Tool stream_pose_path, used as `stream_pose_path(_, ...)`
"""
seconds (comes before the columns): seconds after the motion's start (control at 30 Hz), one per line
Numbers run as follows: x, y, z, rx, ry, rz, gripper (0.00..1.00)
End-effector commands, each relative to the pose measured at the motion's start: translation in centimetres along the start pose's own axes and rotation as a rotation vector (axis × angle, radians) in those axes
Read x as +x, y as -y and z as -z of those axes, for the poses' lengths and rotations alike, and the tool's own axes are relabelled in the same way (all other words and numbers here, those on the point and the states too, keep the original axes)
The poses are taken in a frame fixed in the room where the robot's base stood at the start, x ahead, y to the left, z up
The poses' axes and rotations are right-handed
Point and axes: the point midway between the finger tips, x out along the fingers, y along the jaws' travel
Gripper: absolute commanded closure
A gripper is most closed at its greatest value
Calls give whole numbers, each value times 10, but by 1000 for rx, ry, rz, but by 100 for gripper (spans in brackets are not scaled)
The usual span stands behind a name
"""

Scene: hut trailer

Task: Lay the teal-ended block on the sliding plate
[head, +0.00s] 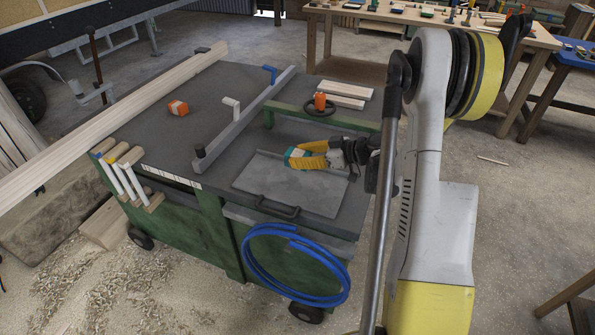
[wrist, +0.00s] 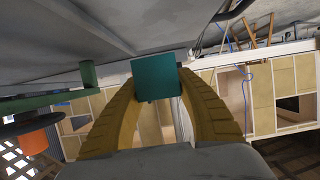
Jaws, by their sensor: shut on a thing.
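The block's teal end (head: 290,154) shows in the head view at the tip of my yellow-fingered gripper (head: 302,157). In the wrist view the square teal face (wrist: 155,77) sits between the two yellow fingers of my gripper (wrist: 157,84), which are shut on the block. The rest of the block is mostly hidden by the fingers. The sliding plate (head: 270,190) is a flat grey sheet with a dark handle at its front edge, on the green bench. In the head view the block appears over the plate's far part; I cannot tell if they touch.
A green rail (head: 287,118) with an orange-knobbed handwheel (head: 320,103) lies behind the plate. A grey fence (head: 245,120) runs left of it. An orange block (head: 178,108) and a long beam (head: 120,120) are farther left. A blue hose (head: 247,270) hangs in front.

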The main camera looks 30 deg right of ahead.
Motion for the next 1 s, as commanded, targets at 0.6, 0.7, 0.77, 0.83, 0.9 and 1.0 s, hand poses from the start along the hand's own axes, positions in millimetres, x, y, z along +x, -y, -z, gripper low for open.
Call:
stream_pose_path(0.6, 39, -29, -51, 1, 0, -1, 92)
stream_pose_path(0.7, 38, -28, -49, 1, -1, -1, 92)
stream_pose_path(0.77, 38, -28, -49, 1, -1, -1, 92)
stream_pose_path(0.83, 38, -28, -49, 1, -1, -1, 92)
stream_pose_path(0.9, 39, -28, -51, 1, -1, -1, 92)
stream_pose_path(1.0, 39, -28, -52, 1, 0, -1, 50)
